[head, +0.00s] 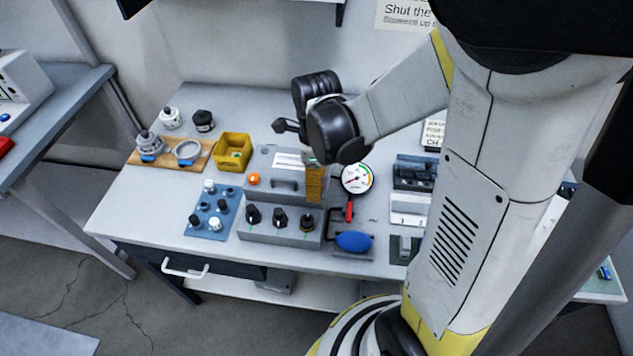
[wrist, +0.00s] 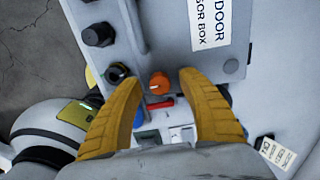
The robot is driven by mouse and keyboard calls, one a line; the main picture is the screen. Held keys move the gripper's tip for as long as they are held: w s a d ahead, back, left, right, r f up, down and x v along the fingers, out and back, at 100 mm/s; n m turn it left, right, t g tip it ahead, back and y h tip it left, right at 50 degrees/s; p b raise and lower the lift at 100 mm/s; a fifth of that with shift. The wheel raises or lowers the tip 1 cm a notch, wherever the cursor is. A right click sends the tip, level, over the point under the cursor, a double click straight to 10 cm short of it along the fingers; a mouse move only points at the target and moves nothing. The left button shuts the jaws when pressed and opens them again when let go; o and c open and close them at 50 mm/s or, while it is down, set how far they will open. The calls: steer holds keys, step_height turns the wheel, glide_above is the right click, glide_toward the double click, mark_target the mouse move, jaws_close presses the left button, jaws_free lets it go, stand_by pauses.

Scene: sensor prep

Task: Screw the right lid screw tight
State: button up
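The right lid screw (wrist: 160,83) is an orange round head with a white line across it, at the right end of the lid of the grey sensor box (head: 268,235). My gripper (wrist: 162,80) is open in the wrist view, one yellow finger on each side of the screw, with gaps between. In the head view my gripper (head: 315,185) is over the right end of the box and hides this screw. How high the fingertips are above the lid I cannot tell. The left lid screw (head: 253,179) is a similar orange head. The lid handle (head: 285,183) lies between the screws.
Several black knobs (head: 280,220) stand along the box's front. To the right are a round gauge (head: 357,178), a red-handled tool (head: 349,211) and a blue bulb (head: 354,242). A yellow bin (head: 233,150) and a blue plate with pegs (head: 210,210) are to the left.

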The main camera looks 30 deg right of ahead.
step_height(320, 180, up, 12)
stand_by(0.7)
steer(key=s+a+r+n+t, duration=0.1)
steer(key=s+n+t, duration=0.2)
steer(key=n, duration=0.9)
steer(key=s+a+r+n+t, duration=0.1)
steer(key=s+a+n+t, duration=0.1)
steer(key=n, duration=1.1)
steer(key=shift+s+a+r+t, duration=0.35)
steer(key=shift+s+t, duration=0.3)
steer(key=shift+t, duration=0.35)
